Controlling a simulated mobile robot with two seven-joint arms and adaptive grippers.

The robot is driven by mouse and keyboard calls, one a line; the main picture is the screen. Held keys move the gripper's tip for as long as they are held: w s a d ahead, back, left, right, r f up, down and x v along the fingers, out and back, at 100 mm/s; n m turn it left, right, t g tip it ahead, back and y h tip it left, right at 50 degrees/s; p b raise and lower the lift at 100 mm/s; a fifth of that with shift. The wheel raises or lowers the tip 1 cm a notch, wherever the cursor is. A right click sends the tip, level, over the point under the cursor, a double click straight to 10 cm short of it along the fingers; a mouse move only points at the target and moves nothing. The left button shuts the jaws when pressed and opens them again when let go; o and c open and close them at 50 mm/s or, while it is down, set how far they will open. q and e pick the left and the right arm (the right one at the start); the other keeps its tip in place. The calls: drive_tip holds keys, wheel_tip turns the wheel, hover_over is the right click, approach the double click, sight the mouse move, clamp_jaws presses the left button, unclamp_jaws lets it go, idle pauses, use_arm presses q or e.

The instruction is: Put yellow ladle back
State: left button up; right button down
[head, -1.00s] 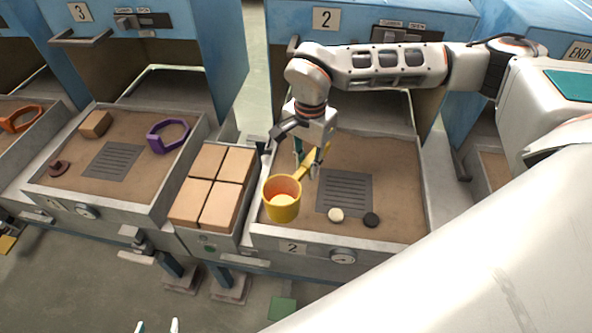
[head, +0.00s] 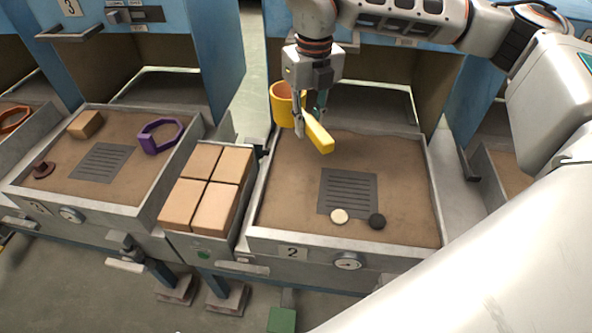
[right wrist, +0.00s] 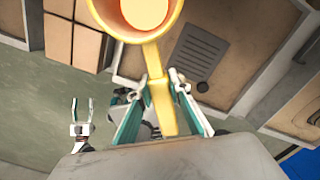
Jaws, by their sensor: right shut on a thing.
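The yellow ladle shows in the head view with its cup (head: 285,106) at the left and its handle (head: 319,138) slanting down to the right. My right gripper (head: 310,121) is shut on the handle and holds the ladle above the back left of the station 2 tray (head: 418,222). In the right wrist view the ladle's handle (right wrist: 160,95) lies between the fingers, and the cup is at the top edge, its inside orange. My left gripper (right wrist: 82,104) shows small at the left of the right wrist view, its fingers apart and empty.
The station 2 tray holds a dark grate (head: 347,190), a cream disc (head: 339,216) and a black disc (head: 377,221). A bin of tan blocks (head: 213,207) stands left of it. The station 3 tray holds a purple ring (head: 160,136), a tan block (head: 86,124) and a brown piece (head: 43,169).

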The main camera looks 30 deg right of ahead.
drive_tip(key=shift+w+r+m, duration=0.1)
drive_tip(key=shift+r+m, duration=0.15)
drive_tip(key=shift+m, duration=0.65)
drive_tip(key=shift+f, duration=0.2)
wheel_tip(320, 180, down, 20)
drive_tip(key=b, duration=0.2)
drive_tip(key=shift+r+b, duration=0.2)
drive_tip(key=shift+b, duration=0.1)
